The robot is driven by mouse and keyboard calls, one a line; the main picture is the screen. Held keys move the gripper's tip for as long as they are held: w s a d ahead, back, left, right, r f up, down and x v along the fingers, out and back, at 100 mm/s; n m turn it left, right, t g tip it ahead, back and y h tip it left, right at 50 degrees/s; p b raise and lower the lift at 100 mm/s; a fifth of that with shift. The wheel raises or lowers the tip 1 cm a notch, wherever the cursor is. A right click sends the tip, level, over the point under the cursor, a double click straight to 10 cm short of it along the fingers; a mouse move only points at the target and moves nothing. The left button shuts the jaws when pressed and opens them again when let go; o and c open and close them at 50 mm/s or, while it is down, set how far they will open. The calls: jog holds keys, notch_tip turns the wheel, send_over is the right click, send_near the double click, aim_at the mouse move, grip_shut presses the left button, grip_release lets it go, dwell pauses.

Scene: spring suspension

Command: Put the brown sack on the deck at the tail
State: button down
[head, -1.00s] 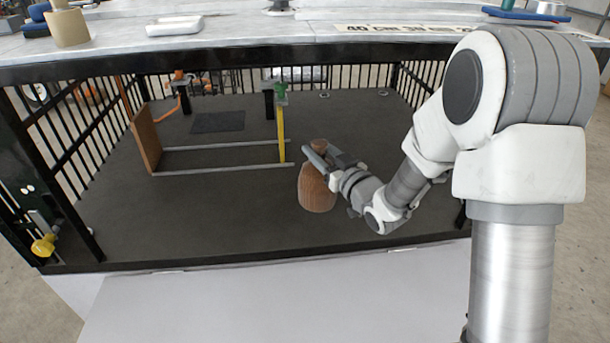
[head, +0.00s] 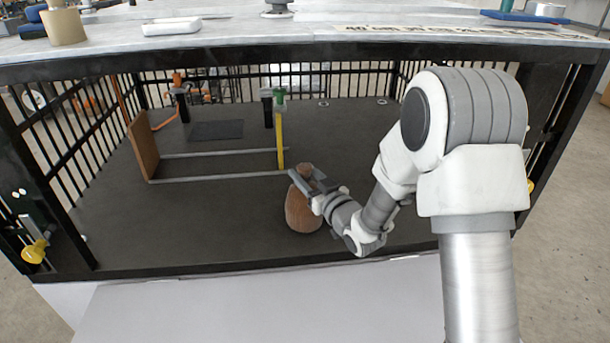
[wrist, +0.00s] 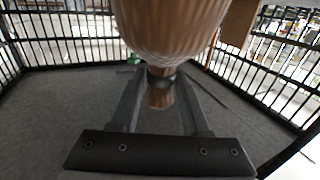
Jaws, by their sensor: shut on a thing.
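The brown sack (head: 302,212) hangs upright near the front edge of the dark deck (head: 240,225), inside the cage. My gripper (head: 304,181) is shut on the sack's narrow neck. In the wrist view the sack's ribbed body (wrist: 170,22) fills the top middle, and its neck (wrist: 160,97) lies between the two fingers. I cannot tell for sure whether the sack's base touches the deck or is just above it.
A brown board (head: 143,145) stands at the left with two pale rails (head: 215,179) running right to a yellow post (head: 280,145). A dark mat (head: 217,130) lies further back. Black bars and a pale overhead top (head: 300,30) enclose the deck. The front middle is clear.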

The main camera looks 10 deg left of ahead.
jog(key=shift+c, duration=1.9)
grip_release()
jog(key=shift+f, duration=0.1)
